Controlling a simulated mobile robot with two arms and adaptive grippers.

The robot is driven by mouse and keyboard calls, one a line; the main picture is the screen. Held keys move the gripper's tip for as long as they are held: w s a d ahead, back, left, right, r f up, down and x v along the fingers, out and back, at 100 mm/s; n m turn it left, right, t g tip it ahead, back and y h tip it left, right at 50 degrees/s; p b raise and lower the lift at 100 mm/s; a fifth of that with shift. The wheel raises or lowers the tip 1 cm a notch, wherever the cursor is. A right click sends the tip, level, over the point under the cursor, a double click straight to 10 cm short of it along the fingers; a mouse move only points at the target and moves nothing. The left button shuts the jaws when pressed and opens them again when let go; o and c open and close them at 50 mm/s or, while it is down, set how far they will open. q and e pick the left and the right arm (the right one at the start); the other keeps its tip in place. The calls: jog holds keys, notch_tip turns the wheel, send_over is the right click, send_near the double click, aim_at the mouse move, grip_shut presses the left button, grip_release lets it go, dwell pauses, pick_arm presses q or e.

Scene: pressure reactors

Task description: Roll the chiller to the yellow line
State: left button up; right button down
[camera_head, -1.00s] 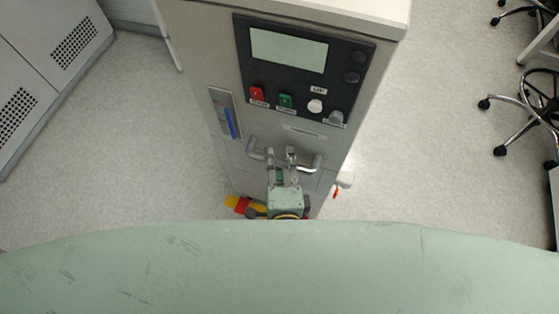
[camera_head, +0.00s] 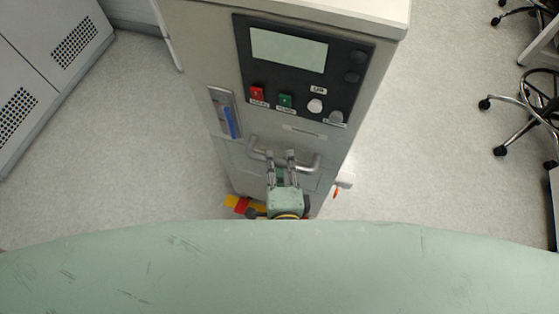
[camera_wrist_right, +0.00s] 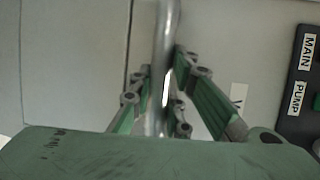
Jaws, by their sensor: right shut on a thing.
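The chiller (camera_head: 205,60) is a tall pale grey cabinet right in front of me in the head view. Its black panel (camera_head: 300,85) has a screen, red and green switches and knobs. A metal bar handle (camera_head: 306,165) runs across its front below the panel. My right gripper (camera_head: 281,158) is at the middle of this handle, shut on it. In the right wrist view the handle (camera_wrist_right: 163,60) passes between the fingers of the gripper (camera_wrist_right: 160,95). My left gripper is not in view. No yellow floor line shows clearly; the chiller's base is mostly hidden.
Red and yellow parts (camera_head: 240,205) show low at the chiller's left front. An orange-red lever (camera_head: 336,191) sticks out at its right. Grey cabinets (camera_head: 45,60) stand at the left, wheeled chairs (camera_head: 525,120) at the right.

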jog(key=shift+s+a, duration=0.2)
jog(key=shift+s, duration=0.4)
jog(key=shift+s+a, duration=0.15)
jog(key=shift+s, duration=0.4)
jog(key=c, duration=2)
grip_release()
jog(key=o, duration=0.4)
jog(key=shift+w, duration=0.1)
jog(key=shift+c, duration=0.2)
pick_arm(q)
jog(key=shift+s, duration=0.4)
pick_arm(e)
jog(key=shift+w, duration=0.1)
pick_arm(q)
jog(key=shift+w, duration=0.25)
pick_arm(e)
jog(key=shift+d, duration=0.1)
jog(key=s+r, duration=0.2)
jog(key=s, duration=0.9)
jog(key=shift+s+d+r, duration=0.15)
jog(key=shift+s+d, duration=0.25)
